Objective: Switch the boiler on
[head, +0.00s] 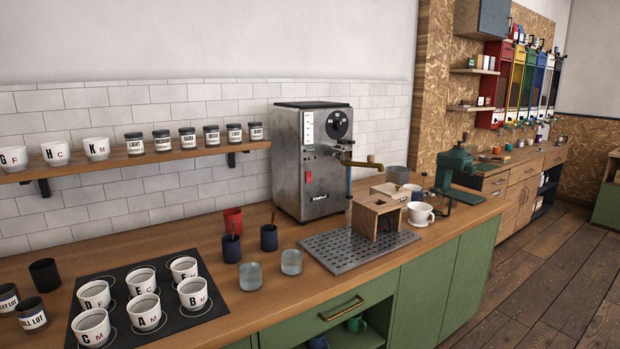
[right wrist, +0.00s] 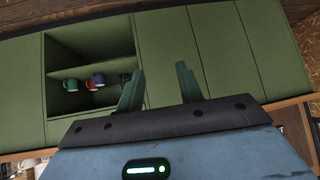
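The boiler (head: 288,170) is a tall brushed-metal machine standing on the wooden counter against the tiled wall in the head view. The switch's position is too small to tell. My right gripper (right wrist: 160,84) shows in the right wrist view, its two green fingers apart with nothing between them. It faces the green cabinet fronts. Neither gripper shows in the head view, and the boiler is not in the right wrist view.
A perforated metal tray (head: 345,262) with a wooden stand (head: 375,219) sits in front of the boiler. Cups (head: 291,262), a black mat (head: 186,325) and a green hand grinder (head: 455,166) share the counter. A shelf (head: 120,160) runs along the wall. An open cabinet compartment (right wrist: 92,45) holds mugs.

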